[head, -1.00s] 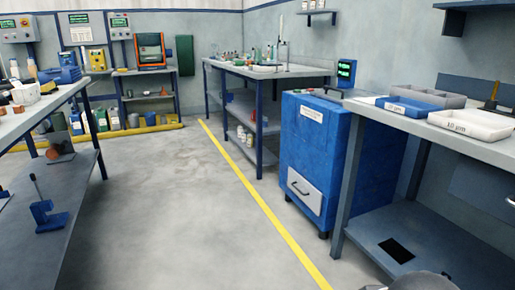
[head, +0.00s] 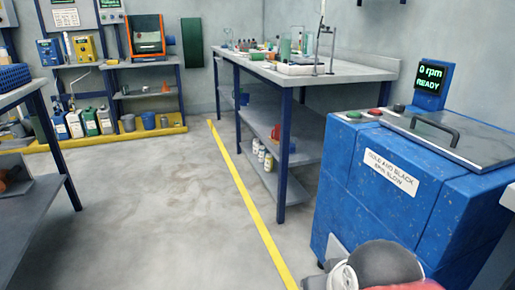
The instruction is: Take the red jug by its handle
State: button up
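No jug can be made out for certain. Part of my arm shows at the bottom right edge; my gripper is not in view.
A blue machine (head: 385,215) with a handled lid and a "0 rpm READY" display (head: 431,78) stands close on the right. The long bench (head: 320,78) is beyond it. A dark table (head: 40,205) is at left. The grey floor (head: 165,200) between is clear, with a yellow line.

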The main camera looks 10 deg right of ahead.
aim_at(278, 133)
jog(key=i+l, duration=0.15)
jog(key=i, duration=0.3)
jog(key=i+l+z, duration=0.1)
jog(key=i, duration=0.35)
jog(key=i+j+z, duration=0.15)
jog(key=i+j, duration=0.2)
jog(key=i, duration=0.15)
jog(key=i+j+z, duration=0.1)
jog(key=i+j, duration=0.35)
jog(key=i+j+z, duration=0.15)
jog(key=i+j, duration=0.3)
jog(key=i+j+z, duration=0.15)
jog(key=i+j, duration=0.35)
jog(key=i+j+z, duration=0.1)
jog(key=i+j, duration=0.35)
jog(key=j, duration=0.15)
jog(key=i+j+z, duration=0.15)
jog(key=i+j, duration=0.3)
jog(key=j, duration=0.15)
